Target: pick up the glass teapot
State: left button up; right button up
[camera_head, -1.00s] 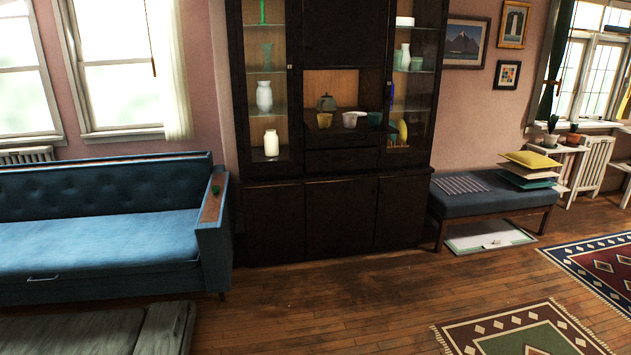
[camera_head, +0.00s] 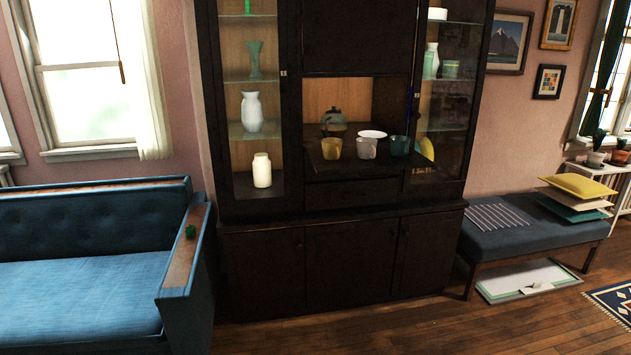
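The glass teapot (camera_head: 333,121) stands in the open middle niche of the dark cabinet (camera_head: 262,262), toward the back. It looks greyish green and see-through, with a dark lid and handle. In front of it on the niche shelf are a yellow cup (camera_head: 331,148), a pale grey cup (camera_head: 363,149) and a dark teal cup (camera_head: 399,146). The yellow cup partly hides the teapot's lower part. A white plate (camera_head: 372,134) lies behind the cups. Neither of my grippers shows in the view.
A blue sofa (camera_head: 85,300) with a wooden armrest stands left of the cabinet. A bench (camera_head: 500,240) with stacked cushions (camera_head: 577,198) stands at the right, a flat framed board (camera_head: 527,281) beneath it. Bare wooden floor (camera_head: 420,330) lies before the cabinet. Glass-fronted side shelves hold vases (camera_head: 252,112).

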aim_at(333, 124)
jog(key=i, duration=1.7)
